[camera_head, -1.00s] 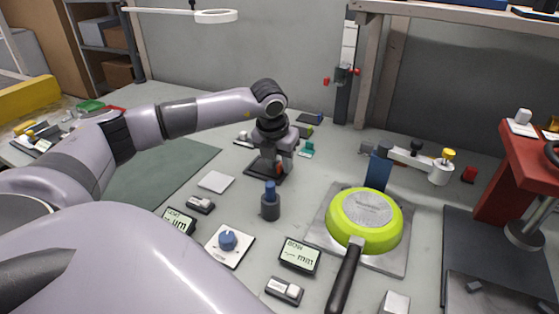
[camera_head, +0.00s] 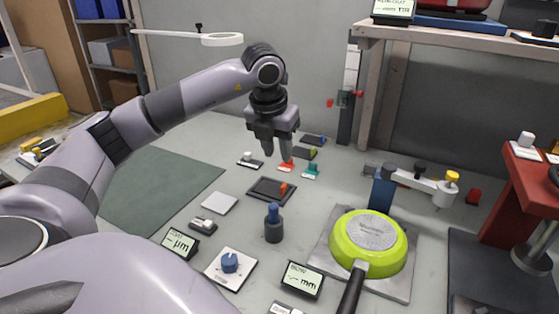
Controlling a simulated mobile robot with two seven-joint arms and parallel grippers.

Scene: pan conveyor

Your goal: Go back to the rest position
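My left gripper (camera_head: 276,148) hangs pointing down above the back middle of the bench. Its fingers look parted with nothing between them, clear of the small dark tray (camera_head: 271,190) below. My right gripper is not in view.
A lime-green pan (camera_head: 368,240) lies upside down on a grey plate (camera_head: 400,287), its black handle towards me. A dark post with a blue top (camera_head: 273,225), a blue knob (camera_head: 230,262) and small displays (camera_head: 302,280) stand nearby. A red press (camera_head: 520,190) is at right. The green mat (camera_head: 150,190) is clear.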

